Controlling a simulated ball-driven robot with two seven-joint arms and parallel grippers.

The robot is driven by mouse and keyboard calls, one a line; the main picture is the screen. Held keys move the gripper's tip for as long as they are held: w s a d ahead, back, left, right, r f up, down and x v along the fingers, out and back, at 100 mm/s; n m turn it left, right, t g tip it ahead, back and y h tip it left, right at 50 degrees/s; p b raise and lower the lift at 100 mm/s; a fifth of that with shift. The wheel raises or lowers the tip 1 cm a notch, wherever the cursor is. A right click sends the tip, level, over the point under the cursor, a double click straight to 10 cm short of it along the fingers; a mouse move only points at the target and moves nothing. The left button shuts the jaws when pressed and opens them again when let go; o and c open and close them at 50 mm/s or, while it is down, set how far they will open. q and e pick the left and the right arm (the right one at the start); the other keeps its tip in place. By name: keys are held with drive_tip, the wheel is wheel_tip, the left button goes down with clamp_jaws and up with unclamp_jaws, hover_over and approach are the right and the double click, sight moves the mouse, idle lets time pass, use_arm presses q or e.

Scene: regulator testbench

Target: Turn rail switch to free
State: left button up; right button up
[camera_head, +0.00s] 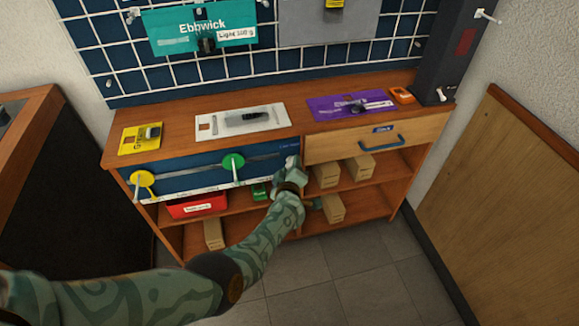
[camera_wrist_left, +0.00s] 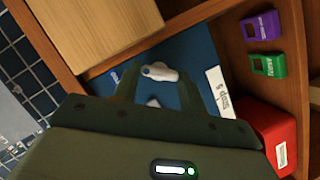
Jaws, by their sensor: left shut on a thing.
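A dark blue front panel (camera_head: 190,175) is set below the worktop. It carries a metal rail with a green disc (camera_head: 232,161) near its middle and a yellow disc (camera_head: 143,179) at its left end. My left gripper (camera_head: 291,164) is at the panel's right end, where it hides what it holds. In the left wrist view, a small white knob with a blue spot, seemingly the rail switch (camera_wrist_left: 159,72), lies between the fingers of my left gripper (camera_wrist_left: 158,88). The gripper is shut on it. The white label (camera_wrist_left: 220,92) beside it is unreadable. My right gripper is not in view.
A wooden drawer (camera_head: 378,138) with a blue handle is right of the panel. The shelves below hold a red bin (camera_head: 197,205) and several cardboard boxes (camera_head: 326,174). Yellow (camera_head: 140,138), white (camera_head: 240,121) and purple (camera_head: 350,106) plates lie on the worktop.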

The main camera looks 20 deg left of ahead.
use_arm(q)
drive_tip(key=shift+d+m, duration=0.1)
drive_tip(key=shift+m, duration=0.3)
drive_tip(key=shift+f+g, duration=0.1)
drive_tip(key=shift+g, duration=0.2)
drive_tip(key=o, duration=1)
